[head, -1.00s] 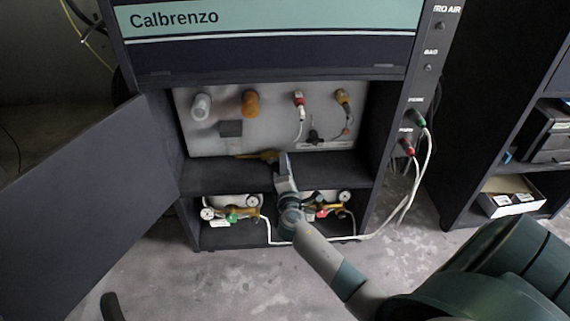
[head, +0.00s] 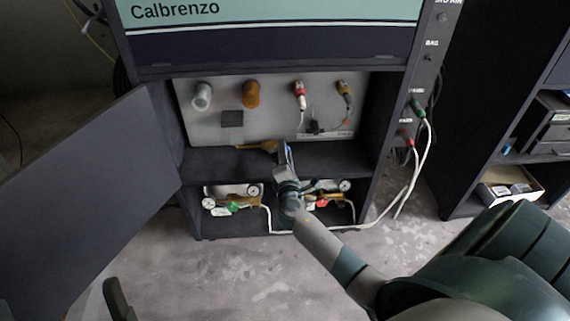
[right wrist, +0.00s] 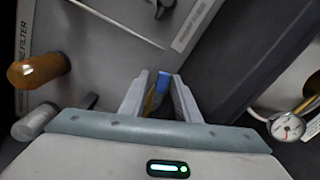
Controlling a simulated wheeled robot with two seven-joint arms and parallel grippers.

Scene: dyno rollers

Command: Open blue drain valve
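The blue drain valve handle (right wrist: 163,82) shows between the tips of my right gripper (right wrist: 160,84) in the right wrist view. The fingers stand apart on either side of it, with a small gap on the left. I cannot tell whether the right finger touches it. In the head view my right gripper (head: 285,152) reaches into the cabinet at the right end of a brass fitting (head: 256,146), and a bit of blue (head: 288,149) shows there. The handle's base is mostly hidden. I do not make out my left gripper.
The cabinet's grey back panel (head: 205,135) carries several fittings. A shelf (head: 215,163) lies below, with gauges and regulators (head: 232,198) underneath. The open door (head: 85,185) is at left. White hoses (head: 385,214) hang at right. Another shelf unit stands farther right.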

